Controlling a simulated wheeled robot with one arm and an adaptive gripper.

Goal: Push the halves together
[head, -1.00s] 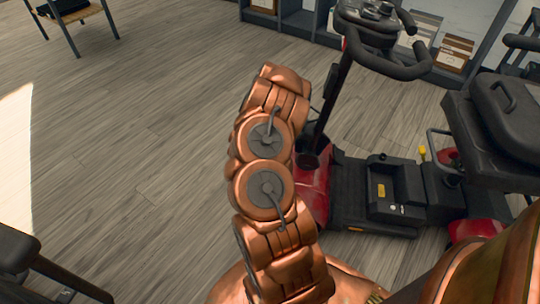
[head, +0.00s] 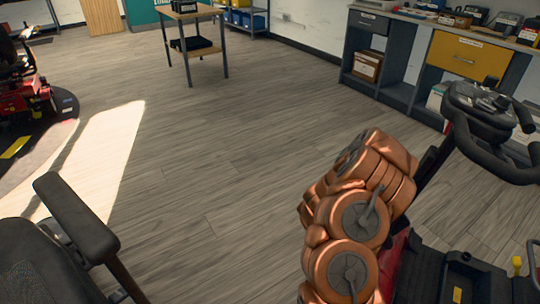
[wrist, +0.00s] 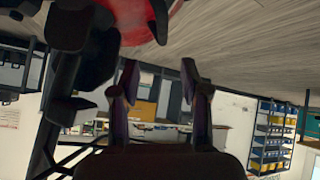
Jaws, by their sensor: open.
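A red and black mobility scooter stands at the right of the head view, partly cut off by the frame edge and partly behind my copper arm. Its handlebar (head: 490,128) is at the upper right and its dark deck (head: 455,272) is at the lower right. I cannot tell where its halves meet. My gripper (wrist: 159,80) shows in the wrist view with its two fingers apart and nothing between them. A red curved surface (wrist: 150,12) and dark parts show at the top of that upside-down view. The gripper's fingers are not visible in the head view.
A black seat with an armrest (head: 78,220) is at lower left. Another red scooter (head: 28,95) stands at far left. A small wooden-topped table (head: 190,12) is at the back, and a workbench with a yellow drawer (head: 467,58) is at back right. The middle floor is clear.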

